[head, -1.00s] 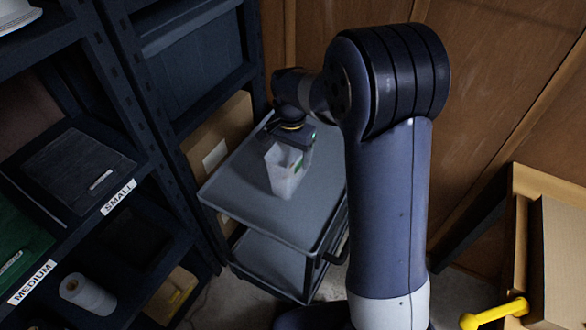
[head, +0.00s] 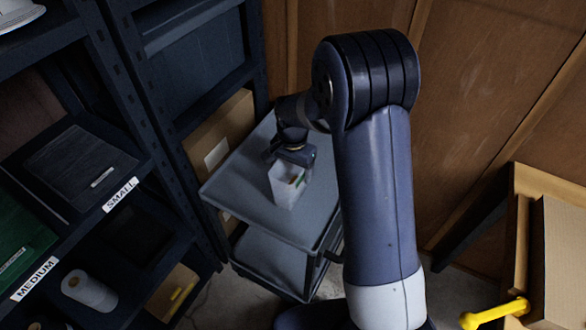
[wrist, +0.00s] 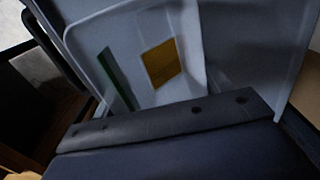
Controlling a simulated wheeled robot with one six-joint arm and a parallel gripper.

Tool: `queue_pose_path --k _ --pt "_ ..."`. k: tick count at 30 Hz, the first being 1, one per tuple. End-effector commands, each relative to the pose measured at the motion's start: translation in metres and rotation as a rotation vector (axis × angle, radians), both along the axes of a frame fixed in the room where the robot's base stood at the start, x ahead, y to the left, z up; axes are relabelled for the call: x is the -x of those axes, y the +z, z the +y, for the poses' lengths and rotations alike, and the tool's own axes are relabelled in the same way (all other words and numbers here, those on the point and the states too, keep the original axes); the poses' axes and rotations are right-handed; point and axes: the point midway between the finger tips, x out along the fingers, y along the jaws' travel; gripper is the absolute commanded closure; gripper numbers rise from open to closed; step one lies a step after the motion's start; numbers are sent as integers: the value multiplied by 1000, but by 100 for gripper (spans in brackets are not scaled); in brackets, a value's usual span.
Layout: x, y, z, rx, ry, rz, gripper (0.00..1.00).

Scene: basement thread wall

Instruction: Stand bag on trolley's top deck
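The bag (head: 284,190) is pale and translucent, with green and orange patches inside or on it. In the head view it is upright over the trolley's grey top deck (head: 237,188); I cannot tell whether its base touches the deck. My gripper (head: 296,163) is at the bag's upper edge and appears shut on it, though the fingertips are hidden. In the wrist view the bag (wrist: 190,30) fills the upper middle, with a green strip and an orange square, beyond the dark gripper body.
A dark shelf rack (head: 165,165) with bins stands close to the trolley's left side. The trolley's lower deck (head: 268,262) looks empty. A wooden crate (head: 530,190) and yellow handle (head: 495,314) are at the right.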

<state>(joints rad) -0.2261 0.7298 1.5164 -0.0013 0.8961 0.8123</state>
Motion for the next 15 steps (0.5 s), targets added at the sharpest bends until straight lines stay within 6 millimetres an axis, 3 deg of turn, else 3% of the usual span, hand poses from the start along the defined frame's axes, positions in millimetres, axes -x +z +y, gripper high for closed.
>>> queue_pose_path --k 5,15 --pt "0 0 0 0 0 0 12" --pt "0 6 0 0 0 0 12"
